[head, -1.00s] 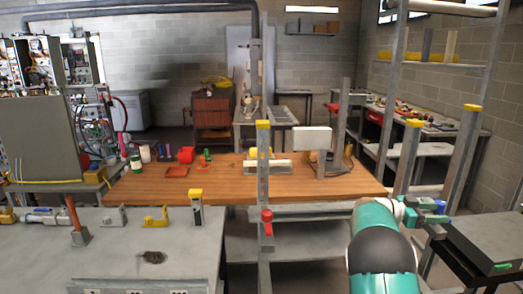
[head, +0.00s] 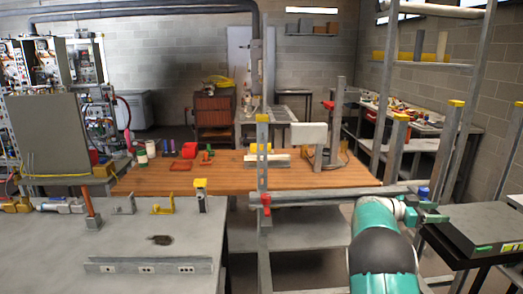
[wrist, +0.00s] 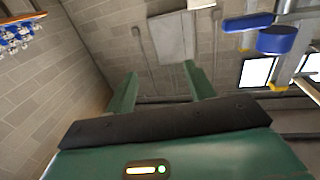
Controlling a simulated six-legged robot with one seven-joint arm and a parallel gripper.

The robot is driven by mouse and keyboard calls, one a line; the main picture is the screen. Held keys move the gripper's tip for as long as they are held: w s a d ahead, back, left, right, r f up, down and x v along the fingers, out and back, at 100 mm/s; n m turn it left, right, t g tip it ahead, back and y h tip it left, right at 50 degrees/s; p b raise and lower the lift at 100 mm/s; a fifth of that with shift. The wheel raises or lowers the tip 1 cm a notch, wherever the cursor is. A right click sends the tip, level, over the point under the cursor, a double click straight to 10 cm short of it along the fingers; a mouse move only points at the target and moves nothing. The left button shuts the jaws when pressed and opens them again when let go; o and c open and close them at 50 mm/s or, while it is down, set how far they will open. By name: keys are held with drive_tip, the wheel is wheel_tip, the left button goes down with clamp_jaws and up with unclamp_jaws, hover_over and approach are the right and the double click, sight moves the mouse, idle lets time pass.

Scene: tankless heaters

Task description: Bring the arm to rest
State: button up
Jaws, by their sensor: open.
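My arm, teal and dark grey, rises at the lower right of the head view. My gripper (head: 436,214) is at its far end, small in that view, beside the metal uprights and near a dark bench. In the wrist view my gripper (wrist: 162,90) shows two teal fingers standing well apart, with nothing between them. Beyond the fingers is a grey block wall (wrist: 120,30) with a pale panel (wrist: 167,40).
A metal post (head: 262,165) with a red clamp stands left of my arm. A grey worktable (head: 130,265) is at left, a wooden bench (head: 225,176) behind. A dark-topped bench (head: 480,230) is close at right. A blue cylinder (wrist: 277,40) is near the gripper.

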drive_tip(key=w+a+r+n+t+y, duration=0.4)
drive_tip(key=a+r+n+t, duration=0.3)
drive_tip(key=a+r+t, duration=0.45)
drive_tip(key=s+a+r+n+t+y, duration=0.2)
drive_tip(key=s+a+n+t+y, duration=0.1)
drive_tip(key=a+y, duration=0.25)
drive_tip(key=s+a+r+n+t+y, duration=0.3)
drive_tip(key=a+y, duration=0.1)
drive_tip(key=a, duration=0.3)
drive_tip(key=s+a+f+n+g+y, duration=0.2)
drive_tip(key=s+a+f+y, duration=0.1)
drive_tip(key=s+a, duration=0.35)
drive_tip(key=s+a+f+n+g+y, duration=0.1)
drive_tip(key=s+a+f+n+y, duration=0.15)
drive_tip(key=s+a, duration=0.45)
drive_tip(key=s+f+n+g, duration=0.1)
drive_tip(key=s+f+g, duration=0.2)
drive_tip(key=s, duration=0.7)
drive_tip(key=s+a+f+n+g+h, duration=0.1)
drive_tip(key=s+f+g, duration=0.2)
drive_tip(key=s+f, duration=0.4)
drive_tip(key=s, duration=0.3)
drive_tip(key=shift+s+f, duration=0.2)
drive_tip(key=shift+s, duration=0.15)
